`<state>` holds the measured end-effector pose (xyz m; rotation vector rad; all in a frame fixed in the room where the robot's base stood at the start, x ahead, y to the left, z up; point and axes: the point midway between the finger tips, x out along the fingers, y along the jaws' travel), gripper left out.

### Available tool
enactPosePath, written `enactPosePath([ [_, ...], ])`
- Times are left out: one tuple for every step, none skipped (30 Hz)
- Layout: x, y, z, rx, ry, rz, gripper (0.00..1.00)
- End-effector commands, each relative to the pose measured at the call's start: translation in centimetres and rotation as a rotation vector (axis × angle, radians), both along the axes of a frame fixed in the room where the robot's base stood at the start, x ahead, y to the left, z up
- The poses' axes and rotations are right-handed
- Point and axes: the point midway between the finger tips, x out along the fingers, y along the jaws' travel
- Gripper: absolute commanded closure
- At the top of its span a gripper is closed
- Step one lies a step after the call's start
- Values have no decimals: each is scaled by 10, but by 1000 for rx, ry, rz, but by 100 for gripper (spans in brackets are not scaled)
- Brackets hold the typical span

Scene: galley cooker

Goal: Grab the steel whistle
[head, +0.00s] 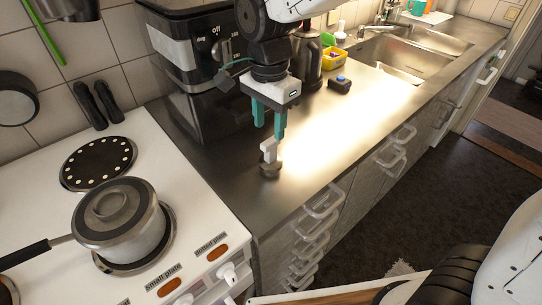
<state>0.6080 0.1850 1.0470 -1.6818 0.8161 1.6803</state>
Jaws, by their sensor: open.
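A small pale grey piece (268,151), which looks like the steel whistle, stands on the steel counter (225,180) in the head view. A darker patch sits at its foot; I cannot tell whether it is part of the piece or its reflection. My gripper (269,131) points down with its two teal fingers apart. The fingertips are just above and around the top of the piece. I cannot tell whether they touch it.
A black appliance (185,65) stands close behind my gripper. The white cooker (45,200) with a lidded pot (120,220) is at left. A small dark block with a blue top (340,85), a yellow tub (334,58) and the sink (400,55) are farther right. The counter's front is clear.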

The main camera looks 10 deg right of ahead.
Motion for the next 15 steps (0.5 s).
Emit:
enactPosePath([
  [1, 2, -4, -2, 2, -8, 56],
  [1, 3, -7, -2, 4, -12, 56],
  [1, 3, -12, -2, 5, -15, 56],
  [2, 2, -15, -2, 4, -16, 56],
  [2, 2, -19, -2, 5, -17, 56],
  [2, 1, -23, -3, 5, -17, 56],
  [2, 1, -27, -2, 5, -17, 56],
  [2, 1, -30, -2, 4, -17, 56],
  [3, 0, -34, -2, 5, -17, 56],
  [3, -1, -38, -2, 5, -17, 56],
  [4, -1, -42, -2, 5, -17, 56],
  [5, -2, -49, -3, 5, -17, 56],
  [6, -3, -54, -3, 5, -17, 56],
  [6, -4, -58, -3, 5, -17, 56],
  [7, -4, -64, -4, 6, -17, 56],
])
